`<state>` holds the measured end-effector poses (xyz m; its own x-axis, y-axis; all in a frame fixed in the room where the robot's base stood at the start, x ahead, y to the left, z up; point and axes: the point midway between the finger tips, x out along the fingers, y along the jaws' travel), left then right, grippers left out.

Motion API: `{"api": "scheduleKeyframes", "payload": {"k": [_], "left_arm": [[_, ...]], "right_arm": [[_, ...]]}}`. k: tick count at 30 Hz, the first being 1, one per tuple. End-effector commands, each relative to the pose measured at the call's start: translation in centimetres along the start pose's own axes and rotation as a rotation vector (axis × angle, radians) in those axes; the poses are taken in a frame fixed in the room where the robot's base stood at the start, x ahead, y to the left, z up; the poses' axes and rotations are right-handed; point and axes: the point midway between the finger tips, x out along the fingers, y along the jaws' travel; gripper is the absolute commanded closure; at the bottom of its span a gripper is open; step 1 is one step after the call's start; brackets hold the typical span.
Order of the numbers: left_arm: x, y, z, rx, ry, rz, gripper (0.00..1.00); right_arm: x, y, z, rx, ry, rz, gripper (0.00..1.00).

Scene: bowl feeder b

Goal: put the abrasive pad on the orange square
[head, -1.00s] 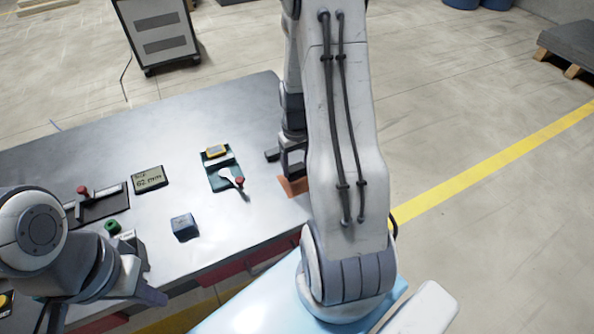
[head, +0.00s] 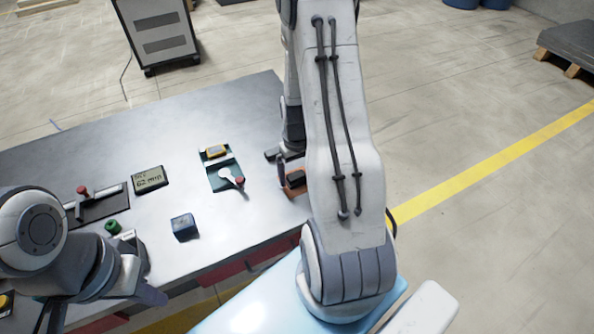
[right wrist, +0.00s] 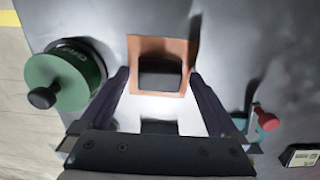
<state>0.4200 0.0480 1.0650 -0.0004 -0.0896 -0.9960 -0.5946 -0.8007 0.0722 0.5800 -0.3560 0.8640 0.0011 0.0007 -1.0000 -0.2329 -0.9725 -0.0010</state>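The abrasive pad appears to be the dark block (head: 296,179), which lies on the orange square (head: 290,190). In the right wrist view the dark block (right wrist: 160,73) sits within the orange square (right wrist: 147,45), with orange showing around it. My right gripper (right wrist: 160,78) is open, its two fingers apart on either side of the block, with gaps between. In the head view the right gripper (head: 279,166) is partly hidden by my right arm. My left gripper (head: 150,292) is at the lower left, and its finger gap is not clear.
A green cylinder (right wrist: 62,80) with a black knob stands left of the square in the right wrist view. On the table are a teal fixture (head: 222,180) with a red knob, a display (head: 150,179), a blue block (head: 184,226) and a dark fixture (head: 103,205).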

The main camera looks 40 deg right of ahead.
Motion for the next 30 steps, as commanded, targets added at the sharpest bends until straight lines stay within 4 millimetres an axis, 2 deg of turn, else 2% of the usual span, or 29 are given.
{"api": "scheduleKeyframes", "payload": {"k": [5,15,19,24,30], "left_arm": [[-0.1,0.0,0.0,0.000,0.000,0.000,1.00],[0.3,0.0,0.0,0.000,0.000,0.000,1.00],[0.3,0.0,0.0,0.000,0.000,0.000,1.00],[0.3,0.0,0.0,0.000,0.000,0.000,1.00],[0.3,0.0,0.0,0.000,0.000,0.000,1.00]], "right_arm": [[-1.3,0.0,-0.1,0.000,0.005,0.001,0.03],[-8.4,0.0,-0.1,0.000,0.007,0.002,0.03],[-10.6,0.0,-0.1,0.000,0.005,0.002,0.03],[-12.1,0.0,0.0,0.000,0.002,0.001,0.03],[-12.4,-0.1,0.0,-0.002,-0.001,0.000,0.03]]}}
